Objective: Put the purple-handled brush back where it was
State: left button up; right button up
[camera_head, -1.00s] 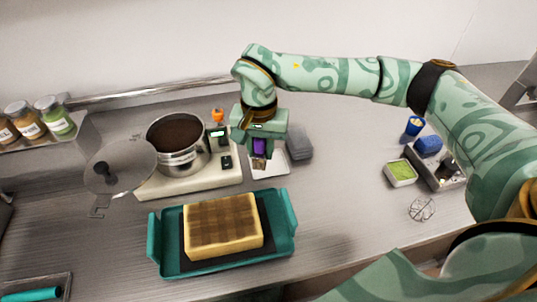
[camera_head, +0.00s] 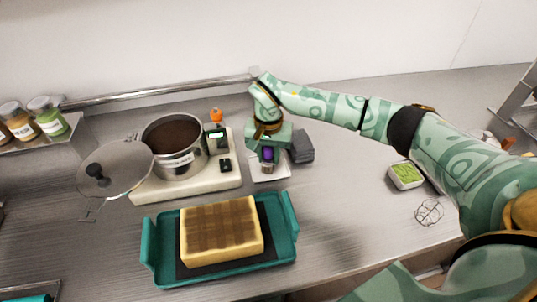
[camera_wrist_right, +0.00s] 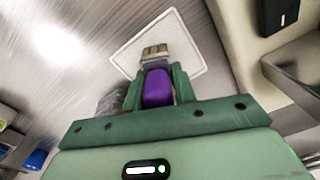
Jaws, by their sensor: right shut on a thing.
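My right gripper (camera_head: 267,152) is shut on the purple-handled brush (camera_head: 267,155). In the right wrist view the purple handle (camera_wrist_right: 158,88) sits between the two green fingers, and the bristle end points away from the gripper. The brush is over a white square tray or mat (camera_wrist_right: 191,52), which also shows in the head view (camera_head: 283,172). I cannot tell whether the bristles touch it. My left gripper is not in view.
A grey block-like container (camera_head: 302,147) stands just right of the gripper. Left are a cream base (camera_head: 150,191) with a steel pot (camera_head: 178,160) and a clear lid (camera_head: 115,168). In front, a teal tray (camera_head: 151,262) holds a cake (camera_head: 222,230). A whisk (camera_head: 429,211) and green-filled dish (camera_head: 405,176) lie right.

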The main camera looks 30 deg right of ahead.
jog(key=shift+f, duration=0.1)
jog(key=o, duration=1)
jog(key=shift+c, duration=0.2)
notch_tip(320, 180, up, 12)
jog(key=shift+r+p, duration=0.15)
jog(key=shift+p, duration=0.95)
